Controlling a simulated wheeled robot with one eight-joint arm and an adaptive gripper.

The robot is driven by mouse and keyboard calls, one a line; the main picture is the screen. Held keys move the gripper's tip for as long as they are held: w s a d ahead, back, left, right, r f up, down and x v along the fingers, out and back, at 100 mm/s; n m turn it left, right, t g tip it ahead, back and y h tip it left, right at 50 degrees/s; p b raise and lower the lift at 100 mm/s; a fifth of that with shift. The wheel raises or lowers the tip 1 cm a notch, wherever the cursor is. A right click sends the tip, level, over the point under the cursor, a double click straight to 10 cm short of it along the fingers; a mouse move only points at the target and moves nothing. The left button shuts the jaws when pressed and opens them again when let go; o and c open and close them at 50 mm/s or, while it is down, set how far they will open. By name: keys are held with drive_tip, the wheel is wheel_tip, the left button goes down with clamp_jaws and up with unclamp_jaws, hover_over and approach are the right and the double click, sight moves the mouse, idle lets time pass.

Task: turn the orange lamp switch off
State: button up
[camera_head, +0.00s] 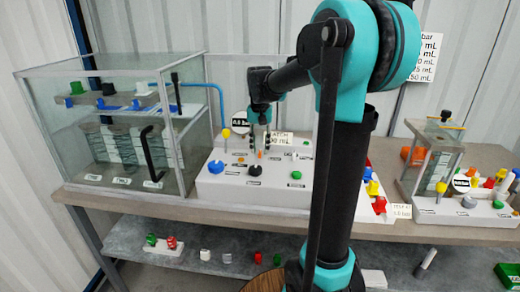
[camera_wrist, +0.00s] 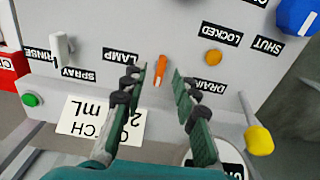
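The orange lamp switch (camera_wrist: 160,69) is a small lever on the sloped white control panel (camera_head: 230,187), beside an upside-down LAMP label (camera_wrist: 121,57) in the wrist view. In the head view it is a small orange spot (camera_head: 260,154) beneath my gripper (camera_head: 259,143). In the wrist view my gripper (camera_wrist: 160,76) is open. One finger is on each side of the lever, with visible gaps, so neither finger appears to touch it. The height of the fingertips above the panel is hard to tell.
In the wrist view an orange round button (camera_wrist: 213,57), a white lever (camera_wrist: 62,46) and a yellow knob (camera_wrist: 258,139) are nearby. A glass case (camera_head: 130,125) stands left of the panel.

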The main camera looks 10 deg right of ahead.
sight(260, 152)
wheel_tip(260, 152, up, 11)
idle(0.3)
